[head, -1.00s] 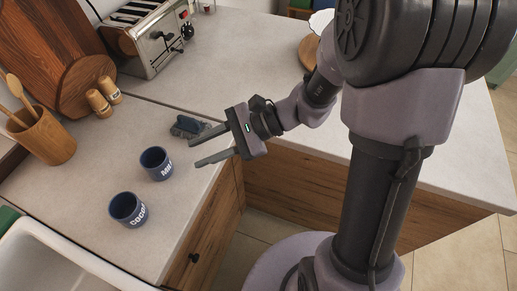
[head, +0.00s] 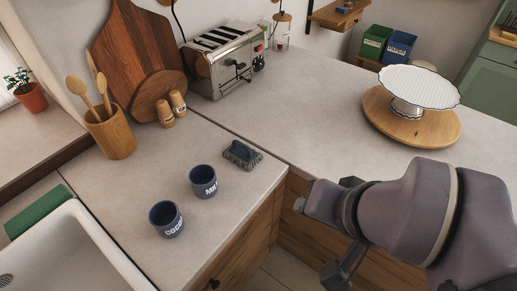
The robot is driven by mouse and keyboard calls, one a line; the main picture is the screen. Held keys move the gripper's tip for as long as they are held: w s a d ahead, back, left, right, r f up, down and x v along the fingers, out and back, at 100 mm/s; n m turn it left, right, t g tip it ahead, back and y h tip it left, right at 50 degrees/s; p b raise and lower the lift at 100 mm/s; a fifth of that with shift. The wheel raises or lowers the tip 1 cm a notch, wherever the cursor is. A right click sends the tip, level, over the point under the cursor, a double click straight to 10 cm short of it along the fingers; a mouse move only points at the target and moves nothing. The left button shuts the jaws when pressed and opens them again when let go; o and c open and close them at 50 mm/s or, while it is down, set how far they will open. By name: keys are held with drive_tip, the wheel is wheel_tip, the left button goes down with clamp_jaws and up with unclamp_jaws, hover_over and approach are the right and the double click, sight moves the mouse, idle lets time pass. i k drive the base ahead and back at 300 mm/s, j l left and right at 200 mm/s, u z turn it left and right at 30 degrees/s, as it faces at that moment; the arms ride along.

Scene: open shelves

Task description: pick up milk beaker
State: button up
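The milk beaker (head: 204,181) is a small dark blue cup with white lettering, partly turned away. It stands upright on the pale counter, with its open top facing up. A similar blue beaker marked COCOA (head: 167,219) stands just in front of it to the left. My arm comes in from the lower right, and its end is over the cabinet front and floor, to the right of both beakers and apart from them.
A wooden utensil pot (head: 111,136), two shakers (head: 172,108) and a toaster (head: 224,62) stand behind. A sink (head: 70,255) is at lower left. A white cake stand (head: 416,90) is at right.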

sight(202, 178)
drive_tip(key=i+u, duration=0.25)
drive_tip(key=u, duration=0.15)
drive_tip(key=i+l+u, duration=0.15)
drive_tip(key=u, duration=0.25)
drive_tip(key=i+l+u, duration=0.25)
drive_tip(key=u, duration=0.15)
